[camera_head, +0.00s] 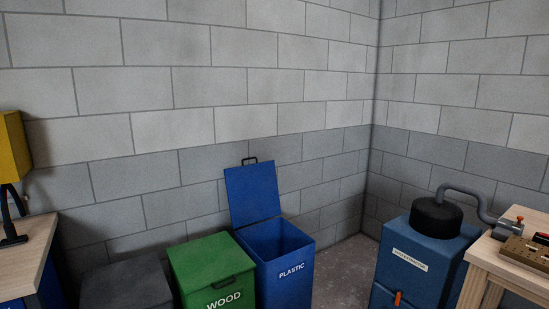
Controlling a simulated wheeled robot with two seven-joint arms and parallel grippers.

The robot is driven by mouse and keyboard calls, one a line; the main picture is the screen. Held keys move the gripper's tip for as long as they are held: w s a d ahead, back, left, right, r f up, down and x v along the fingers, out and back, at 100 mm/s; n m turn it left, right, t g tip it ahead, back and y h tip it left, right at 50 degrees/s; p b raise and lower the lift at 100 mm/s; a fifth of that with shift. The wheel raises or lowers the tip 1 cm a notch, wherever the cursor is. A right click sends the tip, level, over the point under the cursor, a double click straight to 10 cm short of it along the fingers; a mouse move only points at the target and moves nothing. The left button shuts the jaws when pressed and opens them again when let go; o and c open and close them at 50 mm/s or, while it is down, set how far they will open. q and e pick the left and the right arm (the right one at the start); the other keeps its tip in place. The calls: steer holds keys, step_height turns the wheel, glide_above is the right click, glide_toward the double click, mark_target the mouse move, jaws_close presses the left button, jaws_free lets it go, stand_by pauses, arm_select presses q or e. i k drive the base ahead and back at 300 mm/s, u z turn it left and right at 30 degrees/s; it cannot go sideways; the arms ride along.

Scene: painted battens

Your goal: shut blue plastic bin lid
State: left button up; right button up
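The blue bin (288,262) labelled PLASTIC stands against the grey block wall, in the lower middle of the head view. Its blue lid (252,194) is open, standing up at the back of the bin and leaning slightly toward the wall. A dark handle (249,160) shows at the lid's top edge. The inside of the bin is visible and dark blue; I see no contents. The bin's bottom is cut off by the frame. Neither of my grippers is in view.
A green WOOD bin (210,262) with its lid shut stands directly left of the blue bin, and a dark grey bin (125,284) further left. A blue dust extractor (421,262) and a wooden bench (509,260) stand right. Bare floor (341,270) shows between the blue bin and extractor.

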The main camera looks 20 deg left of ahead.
mark_target(252, 190)
steer(key=z, duration=0.2)
steer(key=i, duration=1.7)
steer(key=u, duration=0.9)
steer(key=i, duration=1.1)
steer(key=u, duration=1.2)
